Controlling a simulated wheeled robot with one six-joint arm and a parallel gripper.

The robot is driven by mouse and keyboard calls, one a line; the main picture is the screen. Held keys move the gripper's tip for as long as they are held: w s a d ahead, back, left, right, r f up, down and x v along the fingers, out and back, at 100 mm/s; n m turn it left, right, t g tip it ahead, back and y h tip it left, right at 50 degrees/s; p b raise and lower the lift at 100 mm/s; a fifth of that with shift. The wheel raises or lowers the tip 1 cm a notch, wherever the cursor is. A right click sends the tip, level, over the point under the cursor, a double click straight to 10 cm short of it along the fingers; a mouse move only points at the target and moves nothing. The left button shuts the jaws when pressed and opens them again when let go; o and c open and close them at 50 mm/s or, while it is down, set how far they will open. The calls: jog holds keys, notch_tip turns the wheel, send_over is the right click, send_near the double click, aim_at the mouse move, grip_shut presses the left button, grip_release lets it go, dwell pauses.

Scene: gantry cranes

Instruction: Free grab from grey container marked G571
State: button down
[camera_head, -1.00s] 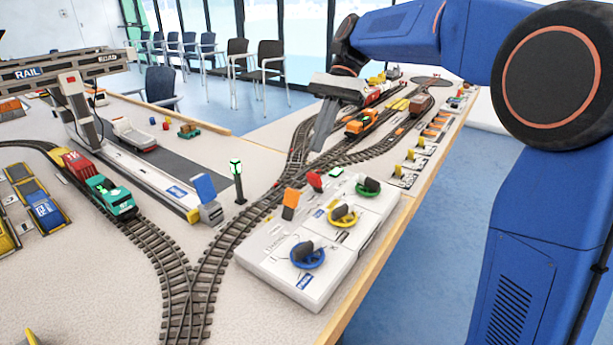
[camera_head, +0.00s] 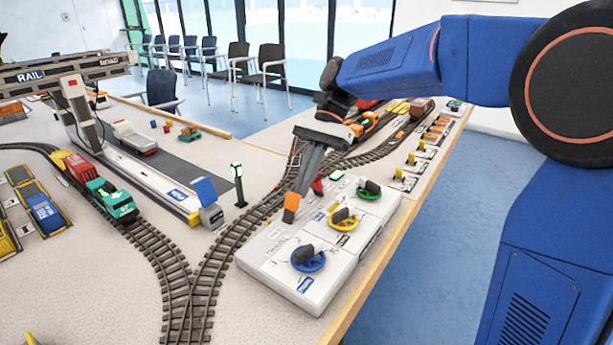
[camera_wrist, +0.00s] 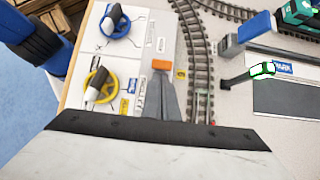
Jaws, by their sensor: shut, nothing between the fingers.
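My gripper (camera_head: 299,188) is shut and empty, pointing down over the white control panel (camera_head: 262,262). In the wrist view its closed fingers (camera_wrist: 161,80) end right beside the orange paddle (camera_wrist: 161,64). That orange paddle (camera_head: 291,203) is upright on the panel in the head view; I cannot tell whether the fingers touch it. The panel carries a blue wheel (camera_head: 308,258), a yellow wheel (camera_head: 343,219) and a green wheel (camera_head: 368,190). The grey gantry crane marked RAIL ROAD (camera_head: 60,72) stands left. I cannot make out a grey container marked G571.
Tracks (camera_head: 215,260) run left of the panel. A green locomotive (camera_head: 112,198) with a red wagon stands on the left track. A signal post (camera_head: 238,185) and a blue-topped post (camera_head: 208,200) stand close to the track. An orange locomotive (camera_head: 366,122) is behind my gripper.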

aim_at(289, 204)
dwell(0.4)
jog(key=shift+s+a+r+t+h, duration=0.4)
jog(key=shift+s+t+h, duration=0.1)
jog(key=shift+t, duration=0.1)
jog(key=shift+s+a+r+t+h, duration=0.4)
jog(key=shift+s+t, duration=0.1)
jog(key=shift+t, duration=0.1)
jog(key=s+a+t+h, duration=0.1)
jog(key=s+r+t+h, duration=0.1)
jog(key=t, duration=0.1)
jog(key=shift+s+a, duration=0.2)
jog(key=shift+a, duration=0.15)
jog(key=shift+w+f, duration=0.1)
jog(key=shift+r, duration=0.8)
